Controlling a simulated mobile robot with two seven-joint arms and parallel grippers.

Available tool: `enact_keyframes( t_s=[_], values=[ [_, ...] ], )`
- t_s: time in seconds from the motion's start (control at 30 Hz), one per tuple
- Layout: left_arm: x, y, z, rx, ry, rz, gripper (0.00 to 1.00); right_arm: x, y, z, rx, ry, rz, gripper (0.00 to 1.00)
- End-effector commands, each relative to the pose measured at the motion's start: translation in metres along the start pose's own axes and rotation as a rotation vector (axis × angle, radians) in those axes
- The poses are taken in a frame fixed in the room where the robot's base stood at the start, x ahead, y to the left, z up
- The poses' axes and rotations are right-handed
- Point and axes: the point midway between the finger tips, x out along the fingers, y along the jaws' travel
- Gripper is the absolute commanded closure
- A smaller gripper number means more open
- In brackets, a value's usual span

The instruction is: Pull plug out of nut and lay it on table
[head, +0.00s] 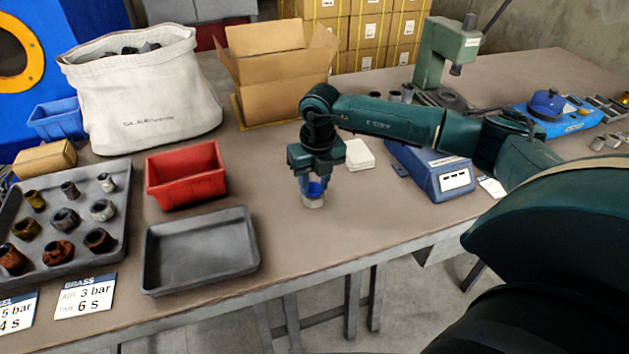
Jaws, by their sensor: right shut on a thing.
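My right gripper (314,188) points down over the middle of the table (390,205), right of the red bin. It is shut on a small blue piece, which looks like the plug (315,187). Just below the blue piece is a pale metal nut (313,202), at or very near the table top. The gripper hides part of both, and I cannot tell how far the plug sits in the nut. My left gripper is not in view.
An empty grey tray (200,279) and a red bin (186,200) stand to the left. A grey tray of metal fittings (127,212) is farther left. A cardboard box (270,100) and white pad (360,155) lie behind; a blue device (428,177) stands right.

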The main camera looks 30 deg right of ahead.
Motion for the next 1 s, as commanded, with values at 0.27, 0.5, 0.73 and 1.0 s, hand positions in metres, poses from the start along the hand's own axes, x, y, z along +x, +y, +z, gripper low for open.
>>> enact_keyframes(
  t_s=[0.27, 0.5, 0.73, 1.0],
  values=[
    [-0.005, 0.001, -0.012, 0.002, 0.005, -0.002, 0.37, -0.015, 0.001, 0.001, 0.0, -0.002, 0.001, 0.9],
    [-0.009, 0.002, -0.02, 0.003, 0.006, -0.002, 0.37, -0.028, 0.001, 0.002, 0.0, -0.002, 0.001, 0.9],
    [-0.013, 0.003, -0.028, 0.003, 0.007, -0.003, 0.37, -0.039, 0.002, 0.002, 0.0, -0.003, 0.002, 0.9],
    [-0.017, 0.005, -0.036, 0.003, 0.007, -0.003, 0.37, -0.053, 0.002, 0.003, 0.0, -0.003, 0.001, 0.9]
  ],
)
